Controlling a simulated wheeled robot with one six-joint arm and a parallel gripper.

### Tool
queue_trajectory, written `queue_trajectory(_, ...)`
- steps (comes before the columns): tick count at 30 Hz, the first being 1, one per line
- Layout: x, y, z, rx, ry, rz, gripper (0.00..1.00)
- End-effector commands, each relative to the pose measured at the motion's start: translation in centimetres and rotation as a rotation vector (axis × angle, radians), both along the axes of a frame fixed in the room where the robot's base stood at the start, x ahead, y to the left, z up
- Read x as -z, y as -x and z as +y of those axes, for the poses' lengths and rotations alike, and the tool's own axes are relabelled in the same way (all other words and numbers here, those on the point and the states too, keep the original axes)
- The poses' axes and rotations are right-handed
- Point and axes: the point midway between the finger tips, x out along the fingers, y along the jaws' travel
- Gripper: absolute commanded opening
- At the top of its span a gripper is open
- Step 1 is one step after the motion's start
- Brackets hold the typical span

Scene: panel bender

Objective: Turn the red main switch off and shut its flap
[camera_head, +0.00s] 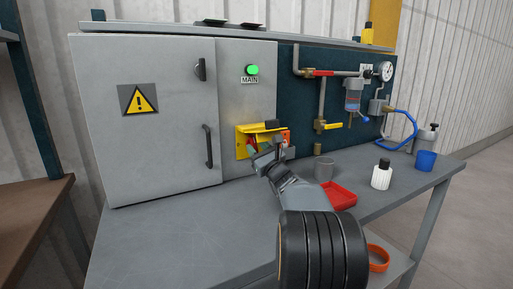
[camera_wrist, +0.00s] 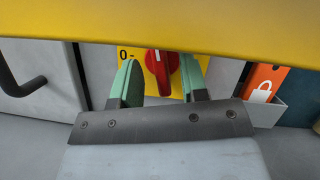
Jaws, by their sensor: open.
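The red main switch (camera_wrist: 161,68) sits on a yellow plate (camera_wrist: 124,52) and shows between my fingers in the wrist view. Its grip stands about upright, and a "0" mark is at its left. The yellow flap (camera_wrist: 160,22) is open and sticks out across the top of the wrist view. In the head view the flap (camera_head: 256,128) juts from the cabinet, above my gripper (camera_head: 265,152). My gripper is open, with green pads on either side of the switch and a gap at the left. My gripper hides much of the switch in the head view.
A green lamp (camera_head: 252,70) labelled MAIN looks lit above the flap. An orange padlock tag (camera_wrist: 262,88) stands in a grey holder right of the switch. A door handle (camera_head: 208,146) is at the left.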

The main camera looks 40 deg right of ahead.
Motion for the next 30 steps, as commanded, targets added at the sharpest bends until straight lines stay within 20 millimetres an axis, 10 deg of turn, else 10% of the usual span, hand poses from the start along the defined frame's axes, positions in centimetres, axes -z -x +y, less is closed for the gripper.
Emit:
queue_trajectory(14,-0.43,-0.77,-0.03,0.001,0.0,-0.001,0.39)
queue_trajectory(30,-0.42,-0.75,-0.04,0.001,0.001,0.0,0.0)
